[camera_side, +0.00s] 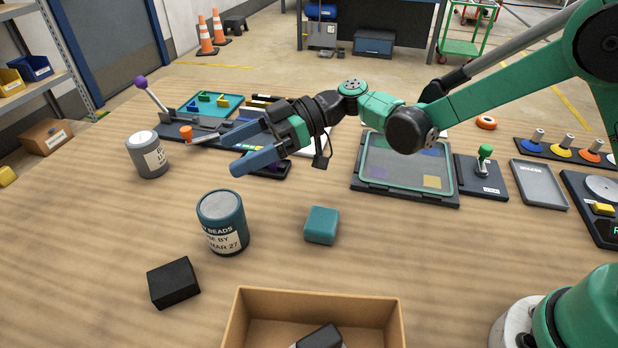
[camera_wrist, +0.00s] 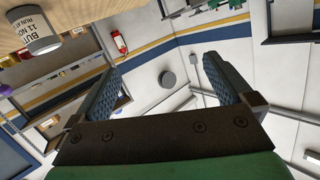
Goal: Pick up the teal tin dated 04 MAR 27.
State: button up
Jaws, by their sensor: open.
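The teal tin (camera_side: 222,222) stands upright on the wooden table, left of centre in the side view. Its white label shows part of a text ending in "MAR 27"; the start of the date is cut off by the curve. A grey tin (camera_side: 147,155) with a white label stands farther back to the left. It also shows at the upper left of the wrist view (camera_wrist: 35,32). My gripper (camera_side: 238,160) is above the table, behind and above the teal tin, apart from it. In the wrist view its two fingers (camera_wrist: 172,85) are apart with nothing between them.
A teal block (camera_side: 321,225) lies right of the teal tin, and a black block (camera_side: 173,282) lies in front of it. An open cardboard box (camera_side: 236,325) is at the near edge. A lever device, a framed panel (camera_side: 405,165) and a grey tray (camera_side: 538,184) stand farther back.

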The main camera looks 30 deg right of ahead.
aim_at(219, 203)
jog(key=a+f+n+y, duration=0.1)
jog(key=a+n+g+y, duration=0.1)
jog(key=n, duration=0.1)
jog(key=shift+f+g+y, duration=0.3)
jog(key=shift+f, duration=1.55)
notch_tip(219, 203, down, 4)
jog(key=shift+a+r, duration=0.15)
jog(key=shift+a, duration=1.35)
jog(key=c, duration=1.2)
jog(key=shift+c, duration=0.2)
jog(key=shift+r, duration=0.2)
